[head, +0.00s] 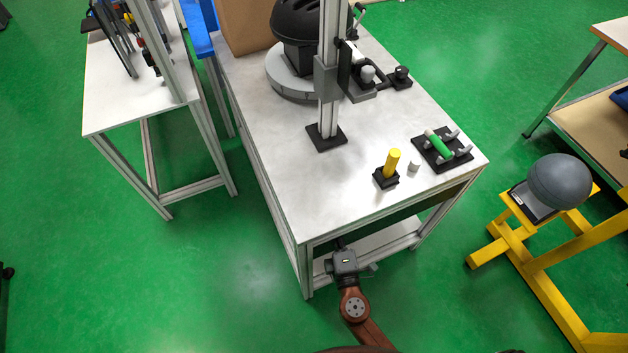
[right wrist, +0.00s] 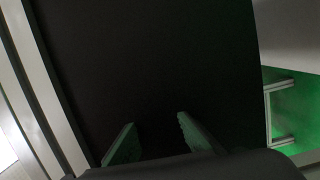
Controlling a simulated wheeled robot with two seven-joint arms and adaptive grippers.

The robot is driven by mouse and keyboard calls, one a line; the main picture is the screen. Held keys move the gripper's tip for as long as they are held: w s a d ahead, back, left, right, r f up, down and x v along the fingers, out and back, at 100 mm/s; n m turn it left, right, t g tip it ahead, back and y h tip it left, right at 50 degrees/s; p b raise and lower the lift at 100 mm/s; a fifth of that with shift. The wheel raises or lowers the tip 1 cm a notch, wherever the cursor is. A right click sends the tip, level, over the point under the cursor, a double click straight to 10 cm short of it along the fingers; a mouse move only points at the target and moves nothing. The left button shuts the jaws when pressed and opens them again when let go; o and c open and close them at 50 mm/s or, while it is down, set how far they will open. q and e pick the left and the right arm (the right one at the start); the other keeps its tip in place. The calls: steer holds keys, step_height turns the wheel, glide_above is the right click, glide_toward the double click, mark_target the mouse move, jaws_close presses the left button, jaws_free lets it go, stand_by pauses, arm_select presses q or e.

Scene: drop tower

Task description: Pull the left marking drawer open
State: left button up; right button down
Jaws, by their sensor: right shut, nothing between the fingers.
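The marking drawer is not clearly seen. In the head view, a dark recess (head: 430,202) shows under the front edge of the white-topped workbench (head: 290,190). My right gripper (head: 340,243) is low at the bench's front left corner, its tips partly hidden by the bench edge. In the right wrist view its two fingers (right wrist: 157,132) point at a large dark surface (right wrist: 150,60) that fills the middle. I cannot tell whether they touch it. The gripper is shut with nothing held. No handle shows. My left gripper is not in view.
The bench carries a yellow peg (head: 392,163) on a black base, a green cylinder (head: 438,146) in a black holder, and a metal column (head: 328,70). A yellow stand (head: 500,235) with a grey ball (head: 559,181) is right. Green floor in front-left is clear.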

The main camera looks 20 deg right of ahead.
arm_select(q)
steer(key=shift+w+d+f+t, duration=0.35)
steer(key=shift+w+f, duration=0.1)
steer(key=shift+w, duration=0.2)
arm_select(e)
steer(key=x, duration=1)
steer(key=shift+r, duration=0.45)
